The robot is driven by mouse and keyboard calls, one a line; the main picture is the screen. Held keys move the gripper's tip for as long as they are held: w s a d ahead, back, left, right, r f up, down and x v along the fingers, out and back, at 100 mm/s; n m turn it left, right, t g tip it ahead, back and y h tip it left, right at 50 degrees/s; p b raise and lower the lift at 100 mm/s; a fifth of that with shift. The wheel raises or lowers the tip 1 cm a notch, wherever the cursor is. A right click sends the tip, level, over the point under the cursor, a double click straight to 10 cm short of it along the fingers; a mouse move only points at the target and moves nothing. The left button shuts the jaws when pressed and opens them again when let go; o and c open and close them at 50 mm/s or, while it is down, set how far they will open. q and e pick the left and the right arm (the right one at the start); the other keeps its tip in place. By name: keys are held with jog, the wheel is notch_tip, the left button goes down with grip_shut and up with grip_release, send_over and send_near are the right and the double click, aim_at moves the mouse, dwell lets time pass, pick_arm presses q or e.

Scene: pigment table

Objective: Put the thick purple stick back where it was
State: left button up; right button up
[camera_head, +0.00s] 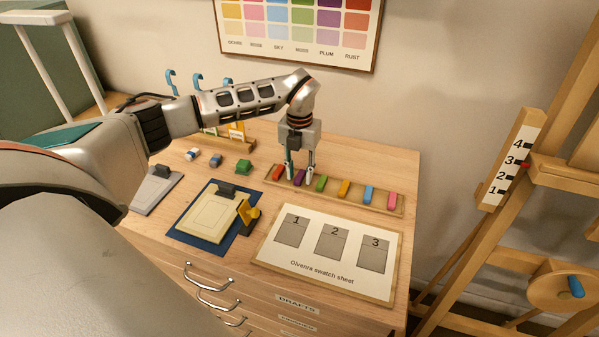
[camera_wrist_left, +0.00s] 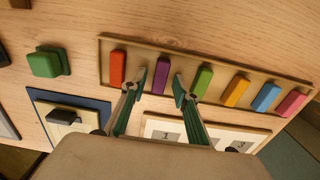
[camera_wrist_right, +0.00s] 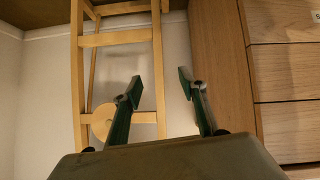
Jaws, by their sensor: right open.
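The thick purple stick (camera_head: 299,178) lies in the long wooden tray (camera_head: 408,207), between the red stick (camera_head: 278,173) and the green stick (camera_head: 321,184). My left gripper (camera_head: 300,174) points down over it, open, with one finger on each side. In the left wrist view the purple stick (camera_wrist_left: 162,76) shows between the two spread fingertips (camera_wrist_left: 158,88), with gaps on both sides; I cannot tell how far the tips are above the tray. My right gripper (camera_wrist_right: 160,88) is open and empty, away from the table in the right wrist view.
Yellow, blue and pink sticks lie farther right in the tray. The numbered swatch sheet (camera_head: 326,266) is in front of it, with a clipboard (camera_head: 208,215) and yellow-handled stamp to its left. An easel (camera_head: 507,180) stands right of the table.

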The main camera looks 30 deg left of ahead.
aim_at(299, 176)
pick_arm(q)
notch_tip(299, 176, up, 12)
jog(key=b, duration=0.1)
dwell(0.4)
jog(key=shift+s, duration=0.1)
dwell(0.4)
